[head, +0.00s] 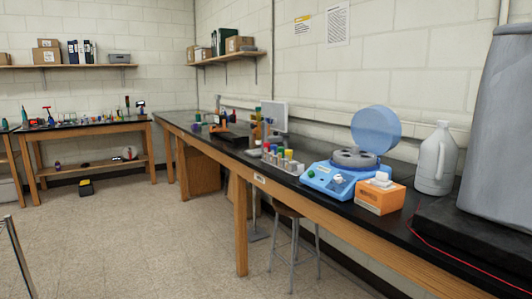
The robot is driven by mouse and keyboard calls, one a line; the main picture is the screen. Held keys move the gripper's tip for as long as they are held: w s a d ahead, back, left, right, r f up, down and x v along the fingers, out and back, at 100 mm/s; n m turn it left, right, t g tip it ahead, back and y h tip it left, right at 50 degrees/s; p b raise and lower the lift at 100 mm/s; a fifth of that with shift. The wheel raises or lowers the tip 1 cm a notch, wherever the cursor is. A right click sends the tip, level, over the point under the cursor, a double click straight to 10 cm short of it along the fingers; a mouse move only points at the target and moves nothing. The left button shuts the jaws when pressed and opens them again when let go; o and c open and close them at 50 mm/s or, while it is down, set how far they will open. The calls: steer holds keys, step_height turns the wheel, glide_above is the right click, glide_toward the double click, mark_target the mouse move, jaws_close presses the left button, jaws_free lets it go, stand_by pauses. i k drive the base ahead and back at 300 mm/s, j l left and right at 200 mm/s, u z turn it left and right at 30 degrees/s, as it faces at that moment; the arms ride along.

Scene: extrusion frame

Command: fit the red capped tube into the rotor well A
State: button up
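A blue centrifuge (335,183) stands on the long black bench with its translucent blue lid (376,129) raised. Its grey rotor (354,157) shows several dark wells. The well labels are too small to read, so I cannot tell which is A. Left of the centrifuge is a grey tube rack (284,163) holding several tubes with coloured caps. A small red cap (267,147) shows at its left part; its tube body is mostly hidden. My gripper is not in view.
An orange box (381,197) with a white top sits right of the centrifuge. A white jug (436,160) and a large grey object (505,120) stand farther right. A stool (291,222) is under the long bench (345,219).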

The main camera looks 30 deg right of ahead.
mark_target(354, 157)
steer(key=z, duration=1.5)
